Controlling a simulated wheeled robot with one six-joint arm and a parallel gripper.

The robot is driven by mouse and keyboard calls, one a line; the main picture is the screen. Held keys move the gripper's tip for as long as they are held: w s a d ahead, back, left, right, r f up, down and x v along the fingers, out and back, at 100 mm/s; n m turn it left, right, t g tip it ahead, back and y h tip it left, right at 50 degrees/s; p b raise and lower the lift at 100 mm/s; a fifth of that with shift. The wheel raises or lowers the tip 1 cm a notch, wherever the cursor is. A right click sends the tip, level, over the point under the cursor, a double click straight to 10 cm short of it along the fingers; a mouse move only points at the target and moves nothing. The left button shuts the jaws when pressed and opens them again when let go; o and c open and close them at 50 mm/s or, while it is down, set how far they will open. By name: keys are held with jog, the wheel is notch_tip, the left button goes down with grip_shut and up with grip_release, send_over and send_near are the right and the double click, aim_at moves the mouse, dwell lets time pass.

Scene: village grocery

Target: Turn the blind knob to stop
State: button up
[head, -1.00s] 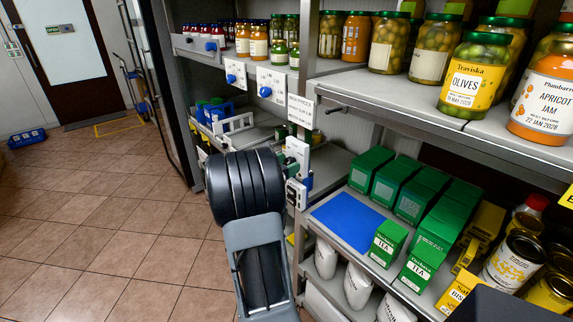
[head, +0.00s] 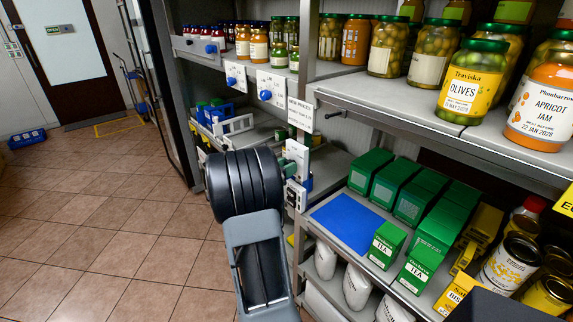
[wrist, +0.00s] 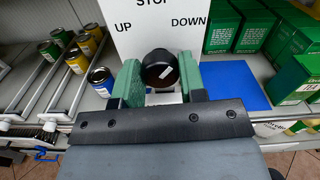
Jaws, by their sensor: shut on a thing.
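The blind knob (wrist: 159,68) is round and black with a short white mark, in the middle of the wrist view. It sits in front of a white panel (wrist: 143,35) lettered UP at left, STOP at top and DOWN at right. The white mark is slanted, leaning up and to the right. My gripper (wrist: 160,80) has its green fingers on both sides of the knob and is shut on it. In the head view my gripper (head: 296,160) is at the shelf upright, partly behind my dark arm, and the knob cannot be made out there.
Green tea boxes (head: 428,235) and a blue mat (head: 348,222) lie on the shelf right of my gripper. Jars (head: 470,85) stand on the shelf above. Cans (wrist: 99,80) stand at left in the wrist view.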

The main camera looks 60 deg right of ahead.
jog(key=n+p, duration=0.7)
jog(key=p, duration=0.1)
jog(key=shift+n, duration=0.3)
dwell(0.4)
jog(key=o, duration=0.9)
jog(key=b+v, duration=0.1)
jog(key=v, duration=1.3)
jog(key=shift+b, duration=0.4)
jog(key=shift+d, duration=0.1)
